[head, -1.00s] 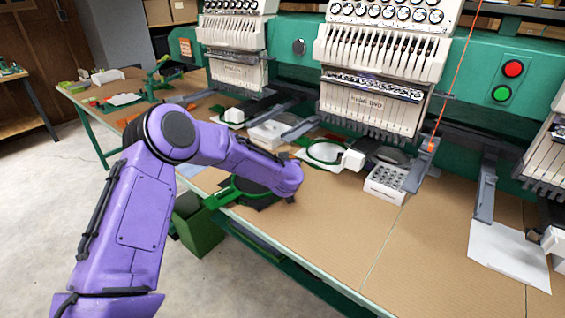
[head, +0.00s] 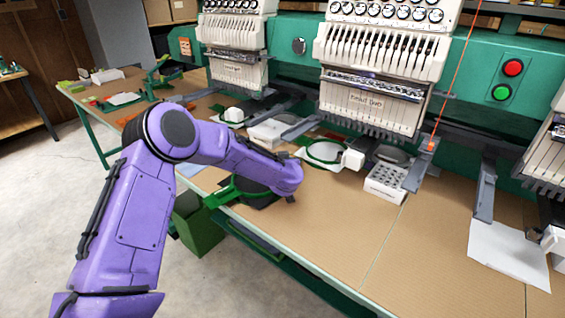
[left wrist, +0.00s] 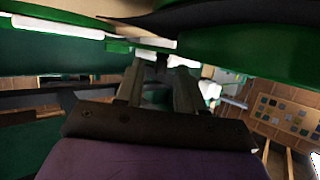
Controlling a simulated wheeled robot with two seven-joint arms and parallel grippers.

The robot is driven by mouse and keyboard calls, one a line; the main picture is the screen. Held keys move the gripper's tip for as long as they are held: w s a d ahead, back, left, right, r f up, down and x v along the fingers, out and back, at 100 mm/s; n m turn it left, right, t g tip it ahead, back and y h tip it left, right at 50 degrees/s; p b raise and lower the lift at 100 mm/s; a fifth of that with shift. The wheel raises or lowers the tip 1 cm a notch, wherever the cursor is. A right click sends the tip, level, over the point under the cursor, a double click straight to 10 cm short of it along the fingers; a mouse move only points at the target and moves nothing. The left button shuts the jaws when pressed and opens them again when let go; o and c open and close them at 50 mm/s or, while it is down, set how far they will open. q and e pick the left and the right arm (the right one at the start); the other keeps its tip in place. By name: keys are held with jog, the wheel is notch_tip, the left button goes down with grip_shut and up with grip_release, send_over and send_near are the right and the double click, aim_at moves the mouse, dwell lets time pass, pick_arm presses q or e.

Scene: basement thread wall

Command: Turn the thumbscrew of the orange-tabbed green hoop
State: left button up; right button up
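A green hoop (head: 222,193) with dark fabric lies at the table's front edge, beside the end of my left arm. In the left wrist view a large green rim with dark cloth (left wrist: 230,32) fills the top, close to the fingertips. I cannot make out an orange tab on this hoop, and its thumbscrew is not clear. My left gripper (left wrist: 158,70) has two grey fingers reaching up to the green rim with a gap between them. I cannot tell whether the tips grip a small part there. In the head view my arm hides the gripper. My right gripper is not in view.
A white sheet (head: 508,252) lies at right. The table front (head: 335,235) is clear.

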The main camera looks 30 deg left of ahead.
pick_arm(q)
jog(key=v, duration=1)
jog(key=shift+s+d+r, duration=0.15)
